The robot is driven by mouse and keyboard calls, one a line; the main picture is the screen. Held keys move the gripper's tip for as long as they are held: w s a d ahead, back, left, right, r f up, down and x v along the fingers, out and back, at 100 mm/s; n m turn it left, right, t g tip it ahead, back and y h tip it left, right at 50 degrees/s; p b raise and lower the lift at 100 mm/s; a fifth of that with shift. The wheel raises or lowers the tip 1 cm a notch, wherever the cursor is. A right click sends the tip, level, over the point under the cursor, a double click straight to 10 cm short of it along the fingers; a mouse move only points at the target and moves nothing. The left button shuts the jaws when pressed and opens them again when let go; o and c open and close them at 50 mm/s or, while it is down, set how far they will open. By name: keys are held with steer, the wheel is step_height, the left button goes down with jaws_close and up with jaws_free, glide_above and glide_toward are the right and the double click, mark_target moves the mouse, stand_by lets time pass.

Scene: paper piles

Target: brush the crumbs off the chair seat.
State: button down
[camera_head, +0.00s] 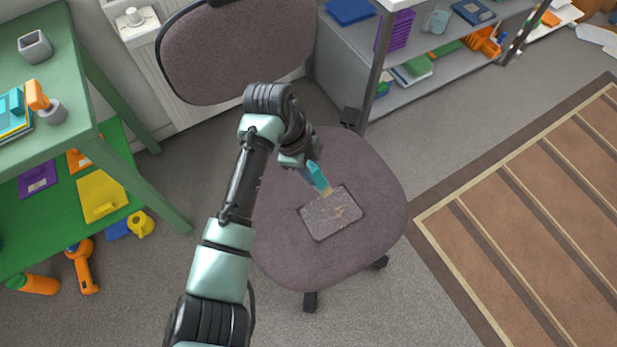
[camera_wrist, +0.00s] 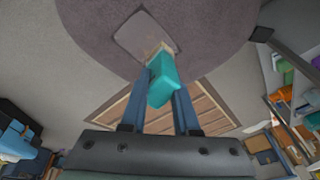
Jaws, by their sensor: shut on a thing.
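The chair seat (camera_head: 285,262) is a rounded grey-purple cushion in the head view; its edge also shows in the wrist view (camera_wrist: 215,35). A dark grey rectangular patch (camera_head: 322,224) lies on it, with small tan crumbs (camera_head: 345,212) on its right part. My gripper (camera_head: 308,168) is over the seat and shut on a brush with a teal handle (camera_head: 318,175). The brush (camera_wrist: 163,88) sits between both fingers in the wrist view. Its tan bristles (camera_head: 327,191) point down at the patch's upper edge. I cannot tell whether they touch it.
The chair backrest (camera_head: 240,50) rises behind the seat. A green table (camera_head: 75,75) with a lower shelf stands at left. A grey shelf unit (camera_head: 410,90) stands behind at right. A brown striped rug (camera_head: 540,200) and clear floor lie to the right.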

steer(key=shift+s+a+f+m, duration=0.15)
steer(key=shift+s+f+m, duration=0.25)
steer(key=shift+f, duration=0.25)
steer(key=shift+s+a+f+m, duration=0.1)
steer(key=shift+s+f+m, duration=0.3)
steer(key=shift+f, duration=0.2)
step_height(320, 180, down, 5)
steer(key=b, duration=0.3)
steer(key=shift+r, duration=0.2)
steer(key=shift+f, duration=0.5)
stand_by(3.1)
steer(key=shift+w+d+r+p, duration=0.1)
steer(key=shift+w+d+p, duration=0.3)
steer(key=shift+p, duration=0.25)
stand_by(1.9)
